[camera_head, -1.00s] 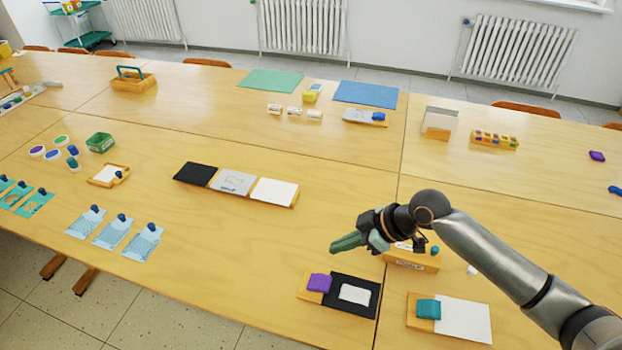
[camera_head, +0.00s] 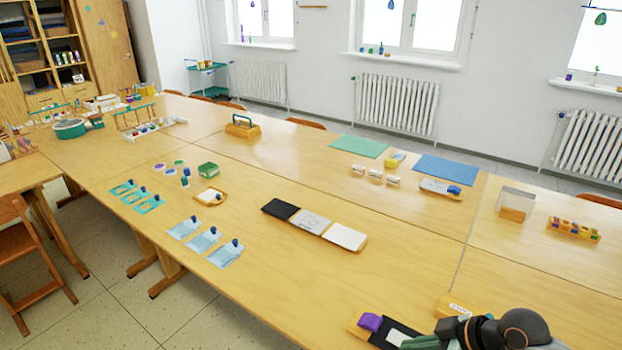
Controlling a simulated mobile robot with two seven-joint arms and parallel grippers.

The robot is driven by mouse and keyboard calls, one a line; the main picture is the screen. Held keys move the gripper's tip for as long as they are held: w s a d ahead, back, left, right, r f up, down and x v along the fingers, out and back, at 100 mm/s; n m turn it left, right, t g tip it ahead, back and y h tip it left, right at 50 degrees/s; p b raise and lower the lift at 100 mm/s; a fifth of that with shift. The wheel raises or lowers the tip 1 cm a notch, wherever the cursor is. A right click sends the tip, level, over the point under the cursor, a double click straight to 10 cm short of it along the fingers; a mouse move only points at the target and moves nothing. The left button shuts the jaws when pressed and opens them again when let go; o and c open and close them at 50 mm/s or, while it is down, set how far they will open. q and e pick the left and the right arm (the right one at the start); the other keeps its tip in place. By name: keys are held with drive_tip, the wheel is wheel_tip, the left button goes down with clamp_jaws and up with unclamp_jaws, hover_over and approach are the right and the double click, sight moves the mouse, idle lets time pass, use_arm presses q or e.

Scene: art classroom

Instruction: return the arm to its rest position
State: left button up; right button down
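My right arm shows at the bottom right edge of the head view. Its dark wrist and greenish gripper (camera_head: 448,337) are low in the picture, partly cut off by the bottom edge. The gripper is in front of a black board with a purple block (camera_head: 370,322) and hides part of that board. I cannot tell whether its fingers are apart or what is between them. My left arm and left gripper are not in view.
A chair (camera_head: 30,260) stands at left. The front middle tabletop is clear.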

drive_tip(key=s+a+f+m+t+h, duration=0.1)
drive_tip(key=s+a+f+m+t, duration=0.2)
drive_tip(key=f, duration=0.6)
drive_tip(key=s+f+m+t+h, duration=0.1)
drive_tip(key=s+f+m+h, duration=0.2)
drive_tip(key=s, duration=0.9)
wheel_tip(320, 180, down, 4)
drive_tip(key=m, duration=0.3)
drive_tip(key=shift+s+d+t, duration=0.2)
drive_tip(key=shift+s+t, duration=0.1)
